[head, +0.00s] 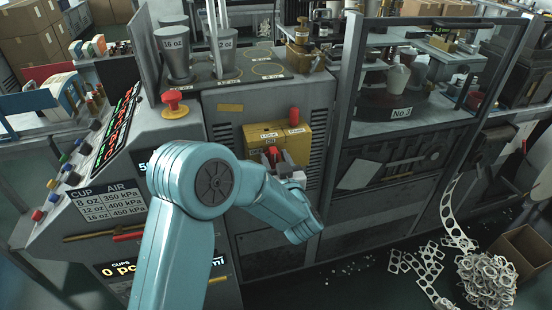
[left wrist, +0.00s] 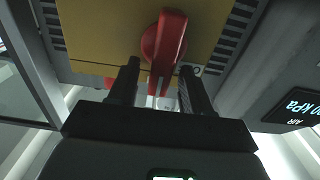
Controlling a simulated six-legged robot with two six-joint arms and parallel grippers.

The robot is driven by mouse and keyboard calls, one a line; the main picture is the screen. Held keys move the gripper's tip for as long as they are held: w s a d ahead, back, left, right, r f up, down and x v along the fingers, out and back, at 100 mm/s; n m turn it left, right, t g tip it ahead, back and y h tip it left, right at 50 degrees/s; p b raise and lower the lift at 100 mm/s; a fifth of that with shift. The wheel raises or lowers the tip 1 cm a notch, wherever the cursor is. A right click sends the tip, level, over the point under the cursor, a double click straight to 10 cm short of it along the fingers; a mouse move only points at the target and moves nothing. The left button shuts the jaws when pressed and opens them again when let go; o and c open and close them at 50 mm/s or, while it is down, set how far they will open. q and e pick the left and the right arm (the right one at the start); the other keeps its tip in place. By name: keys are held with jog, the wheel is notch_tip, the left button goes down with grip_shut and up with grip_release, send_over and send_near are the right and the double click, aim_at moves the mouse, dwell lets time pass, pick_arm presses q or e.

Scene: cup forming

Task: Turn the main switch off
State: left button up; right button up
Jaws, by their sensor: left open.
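The main switch has a red handle (left wrist: 166,40) on a yellow plate (left wrist: 95,35). In the left wrist view the handle points down the picture, its narrow end between the two dark fingers. My left gripper (left wrist: 159,66) is open, one finger on each side of the handle; I cannot tell whether either touches it. In the head view the yellow box (head: 262,135) is on the machine's front, with red parts (head: 273,152) low on it. My left arm reaches there from below and partly blocks the view. My right gripper is not in view.
A red mushroom button (head: 172,100) stands on the console left of the box. Grey cups (head: 176,50) stand on the machine top. A caged station (head: 400,110) is to the right. Scrap strip (head: 490,280) and a cardboard box (head: 525,250) lie on the floor.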

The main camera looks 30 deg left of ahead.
pick_arm(q)
jog(key=shift+s+r, duration=0.1)
grip_shut()
jog(key=shift+s+a+f+n+b, duration=0.35)
jog(key=shift+n+b, duration=2.7)
jog(key=shift+b, duration=1.4)
jog(key=shift+s+a+f+n+b, duration=0.1)
jog(key=shift+s+f+n+b, duration=0.3)
jog(key=shift+n+b, duration=3.35)
jog(key=shift+s+a+f+n+b, duration=0.2)
jog(key=shift+f+n+b, duration=0.3)
jog(key=shift+n+b, duration=3.25)
jog(key=m+b, duration=0.3)
jog(key=shift+r, duration=0.1)
